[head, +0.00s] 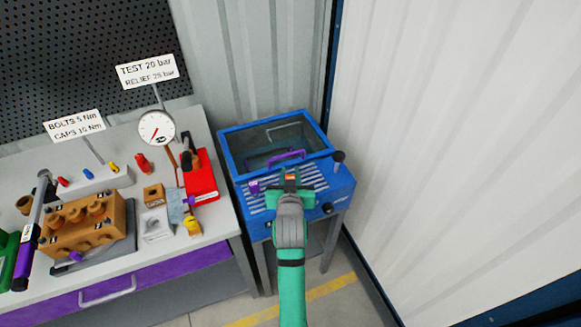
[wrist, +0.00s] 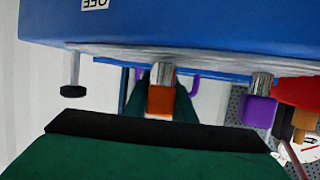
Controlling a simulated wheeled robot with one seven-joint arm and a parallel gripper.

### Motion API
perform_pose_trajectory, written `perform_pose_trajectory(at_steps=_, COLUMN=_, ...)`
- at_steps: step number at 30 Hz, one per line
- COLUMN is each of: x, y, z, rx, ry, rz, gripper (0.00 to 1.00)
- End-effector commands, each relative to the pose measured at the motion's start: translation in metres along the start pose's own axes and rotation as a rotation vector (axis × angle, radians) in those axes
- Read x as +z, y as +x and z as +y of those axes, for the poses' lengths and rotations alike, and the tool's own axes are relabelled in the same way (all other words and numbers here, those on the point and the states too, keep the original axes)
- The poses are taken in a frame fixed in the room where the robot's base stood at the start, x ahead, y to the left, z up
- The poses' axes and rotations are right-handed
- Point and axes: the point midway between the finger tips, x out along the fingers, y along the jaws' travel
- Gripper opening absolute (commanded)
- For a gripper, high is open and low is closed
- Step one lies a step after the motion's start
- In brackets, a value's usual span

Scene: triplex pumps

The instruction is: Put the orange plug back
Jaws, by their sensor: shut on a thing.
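The orange plug (wrist: 160,98) is in the wrist view, between the dark green fingers of my gripper (wrist: 161,104). My gripper is shut on it. A silver cylinder (wrist: 163,73) adjoins the plug on the side of the blue unit; whether it is seated there I cannot tell. In the head view my gripper (head: 290,186) is over the front top of the blue unit (head: 340,190), with a bit of orange (head: 291,176) showing between its fingers. A purple plug (wrist: 258,110) is on a similar silver cylinder beside it; it also shows in the head view (head: 256,187).
The blue unit has a glass lid with a purple handle (head: 287,155) behind my gripper, and a black knob (head: 338,157) to the right. The workbench at left holds a gauge (head: 157,128), a red box (head: 201,178) and a brown pump block (head: 88,228).

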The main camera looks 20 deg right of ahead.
Motion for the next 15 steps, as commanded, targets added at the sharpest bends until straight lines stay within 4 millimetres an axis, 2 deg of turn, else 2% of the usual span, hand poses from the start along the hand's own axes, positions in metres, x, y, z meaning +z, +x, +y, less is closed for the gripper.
perform_pose_trajectory(at_steps=3, x=-0.008, y=0.018, z=0.001, rx=0.001, ry=0.0, rz=0.002, gripper=0.0)
perform_pose_trajectory(at_steps=6, x=-0.011, y=0.027, z=0.001, rx=0.001, ry=0.0, rz=0.001, gripper=0.0)
perform_pose_trajectory(at_steps=15, x=-0.009, y=0.028, z=0.001, rx=0.002, ry=0.0, rz=0.001, gripper=0.0)
